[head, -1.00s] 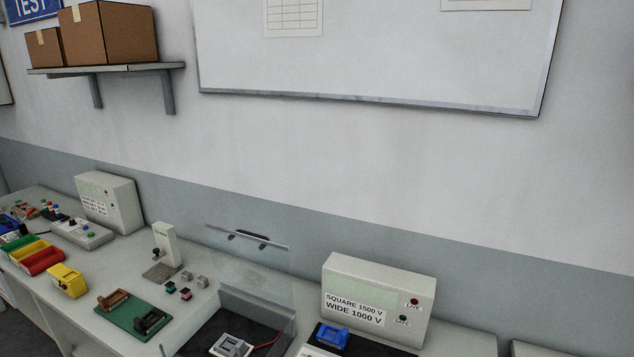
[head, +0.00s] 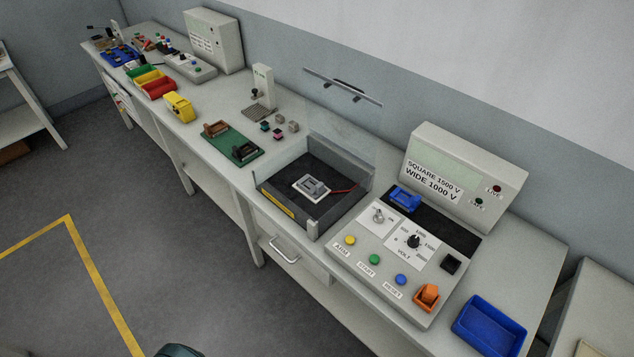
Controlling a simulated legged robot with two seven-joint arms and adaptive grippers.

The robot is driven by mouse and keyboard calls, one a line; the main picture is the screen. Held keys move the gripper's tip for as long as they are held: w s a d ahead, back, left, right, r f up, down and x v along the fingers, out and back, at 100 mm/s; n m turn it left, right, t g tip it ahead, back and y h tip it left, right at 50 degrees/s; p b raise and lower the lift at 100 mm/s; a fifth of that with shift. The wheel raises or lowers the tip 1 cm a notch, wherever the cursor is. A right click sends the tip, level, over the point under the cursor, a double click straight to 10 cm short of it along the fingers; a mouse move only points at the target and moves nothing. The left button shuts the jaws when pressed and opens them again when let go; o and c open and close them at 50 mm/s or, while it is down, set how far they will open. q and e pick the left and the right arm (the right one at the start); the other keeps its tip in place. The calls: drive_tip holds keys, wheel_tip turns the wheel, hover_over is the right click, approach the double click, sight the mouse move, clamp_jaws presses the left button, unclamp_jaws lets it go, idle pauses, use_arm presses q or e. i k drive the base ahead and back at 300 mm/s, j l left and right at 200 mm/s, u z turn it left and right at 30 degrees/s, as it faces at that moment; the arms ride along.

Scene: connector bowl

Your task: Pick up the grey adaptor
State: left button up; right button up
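A grey block (head: 313,185), which looks like the grey adaptor, sits on a light plate inside a dark, low-walled test bay (head: 290,213) on the bench. A red lead runs from beside it toward the bay's right wall. Neither of my grippers shows in the head view.
A tester (head: 463,180) with knobs and buttons stands right of the bay. It carries a blue piece (head: 405,198) and an orange piece (head: 428,296). A blue bin (head: 489,328) is at the right end. A green board (head: 232,146) lies left of the bay. Floor in front is clear.

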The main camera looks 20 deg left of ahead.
sight(315, 189)
drive_tip(key=j+z, duration=0.45)
drive_tip(key=j, duration=0.2)
drive_tip(key=j+z, duration=0.45)
drive_tip(key=j, duration=0.2)
